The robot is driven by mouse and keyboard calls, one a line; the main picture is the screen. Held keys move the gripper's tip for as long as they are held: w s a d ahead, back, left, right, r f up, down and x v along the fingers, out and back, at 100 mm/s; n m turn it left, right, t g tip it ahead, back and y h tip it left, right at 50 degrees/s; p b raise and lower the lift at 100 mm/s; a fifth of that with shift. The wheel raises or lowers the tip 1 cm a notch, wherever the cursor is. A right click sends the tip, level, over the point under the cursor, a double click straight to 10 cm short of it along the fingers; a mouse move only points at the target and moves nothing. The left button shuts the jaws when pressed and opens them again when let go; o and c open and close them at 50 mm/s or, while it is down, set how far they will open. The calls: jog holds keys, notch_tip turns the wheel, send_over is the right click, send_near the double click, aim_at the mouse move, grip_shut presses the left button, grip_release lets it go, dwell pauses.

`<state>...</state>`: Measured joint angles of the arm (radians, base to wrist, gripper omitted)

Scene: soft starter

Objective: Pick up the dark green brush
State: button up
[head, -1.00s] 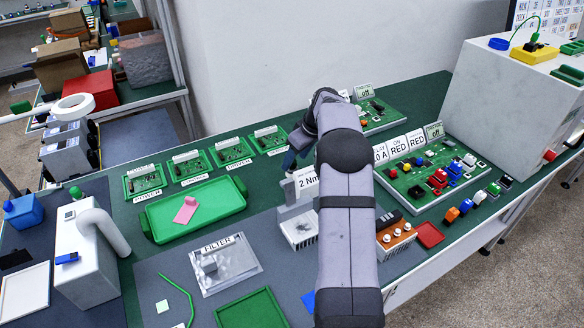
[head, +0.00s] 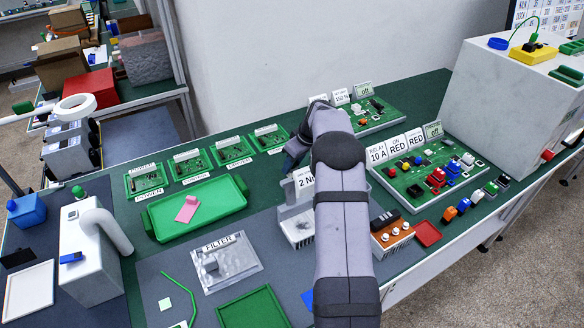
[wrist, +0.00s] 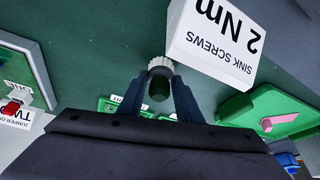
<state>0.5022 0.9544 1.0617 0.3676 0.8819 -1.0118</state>
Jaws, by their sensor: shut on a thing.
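The dark green brush (wrist: 160,89) is between the two fingers of my gripper (wrist: 161,82) in the wrist view. It looks like a short dark green cylinder with a pale, ribbed end (wrist: 161,62). My gripper is shut on it, one finger on each side. In the head view my gripper (head: 291,161) is partly hidden by my own arm, above the back of the bench beside the "2 Nm" sign. The brush cannot be made out in the head view.
The white "2 Nm sink screws" sign (wrist: 218,42) stands close by the fingers. A green tray (head: 222,207) with a pink piece (head: 187,209) lies to the left. Several small green boards line the back edge. A board with coloured parts (head: 415,172) is on the right.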

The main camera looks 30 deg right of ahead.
notch_tip(320, 180, up, 10)
jog(key=shift+r+b, duration=0.1)
jog(key=shift+b, duration=0.8)
